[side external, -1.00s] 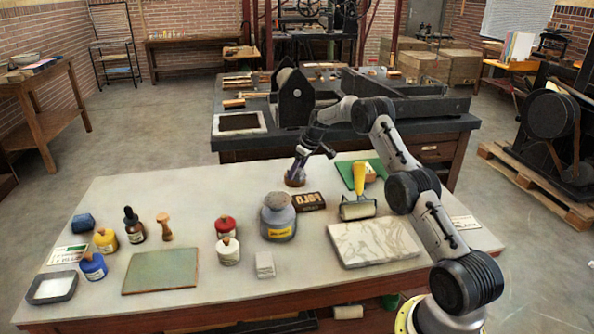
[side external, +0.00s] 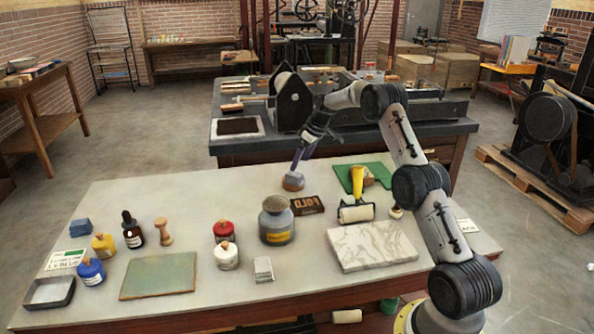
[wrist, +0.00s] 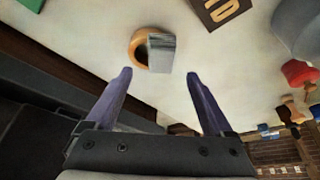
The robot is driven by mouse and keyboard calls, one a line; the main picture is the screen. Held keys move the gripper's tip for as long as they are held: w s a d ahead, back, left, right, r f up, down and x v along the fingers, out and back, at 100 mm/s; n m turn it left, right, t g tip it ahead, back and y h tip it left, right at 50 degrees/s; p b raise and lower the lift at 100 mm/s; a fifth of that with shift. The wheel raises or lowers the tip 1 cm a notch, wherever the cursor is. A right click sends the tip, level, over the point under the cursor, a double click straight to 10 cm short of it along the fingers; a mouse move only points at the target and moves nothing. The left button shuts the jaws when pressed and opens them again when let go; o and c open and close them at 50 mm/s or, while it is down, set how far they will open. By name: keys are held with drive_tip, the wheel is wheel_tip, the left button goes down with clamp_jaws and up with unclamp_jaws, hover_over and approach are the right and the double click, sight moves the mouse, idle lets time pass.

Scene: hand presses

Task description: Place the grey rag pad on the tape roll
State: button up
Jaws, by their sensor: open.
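The tape roll (side external: 293,184) lies on the pale table near its far edge; it also shows as an orange-tan ring in the wrist view (wrist: 136,44). The grey rag pad (wrist: 162,54) sits on the roll, off to one side, covering part of the ring and its hole and reaching past the rim. In the side view the pad is small and partly hidden by the fingers. My gripper (wrist: 158,88) is open, with its two purple fingers apart. The pad is beyond the fingertips, between their lines, and nothing is held.
A dark type block (side external: 307,205) and a grey jar (side external: 277,222) stand near the roll. A yellow-handled roller (side external: 357,205), a green mat (side external: 378,171) and a marbled slab (side external: 372,246) are to the right. Bottles stand left. The table left of the roll is clear.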

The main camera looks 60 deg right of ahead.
drive_tip(key=s+a+r, duration=0.7)
drive_tip(key=a+r, duration=0.3)
drive_tip(key=a, duration=0.2)
drive_tip(key=s+a+r, duration=0.6)
drive_tip(key=a+r, duration=0.4)
drive_tip(key=a, duration=0.1)
drive_tip(key=s+a+f, duration=0.1)
drive_tip(key=s+a, duration=0.3)
drive_tip(key=s, duration=0.4)
drive_tip(key=s+a+f, duration=0.2)
drive_tip(key=s+a, duration=0.2)
drive_tip(key=s, duration=0.4)
drive_tip(key=s+a+f+t, duration=0.1)
drive_tip(key=s+a, duration=0.3)
drive_tip(key=s, duration=0.4)
drive_tip(key=shift+s+a+f, duration=0.3)
drive_tip(key=shift+s+a, duration=0.05)
drive_tip(key=shift+s, duration=0.05)
